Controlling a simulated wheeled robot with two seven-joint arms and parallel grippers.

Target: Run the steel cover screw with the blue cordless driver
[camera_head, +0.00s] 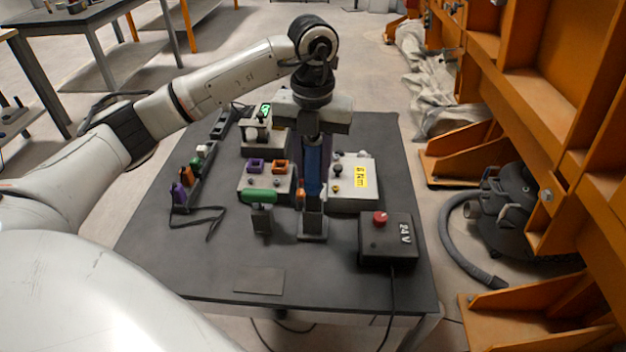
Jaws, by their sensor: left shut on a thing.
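My left gripper (313,132) points down over the middle of the table and is shut on the blue cordless driver (313,166). The driver is upright, with its lower end at a grey holder (312,226). I cannot tell whether it still rests in the holder. Behind it to the right is a pale box (362,198) with a yellow label and small fittings on top. The steel cover screw cannot be made out for sure. My right gripper is not in view.
A black 24 V box (388,240) with a red button stands at the right front of the dark table (210,262). A green-handled tool (260,197) stands left of the holder. A rack of coloured connectors (186,180) is at the left. The table's front left is mostly clear.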

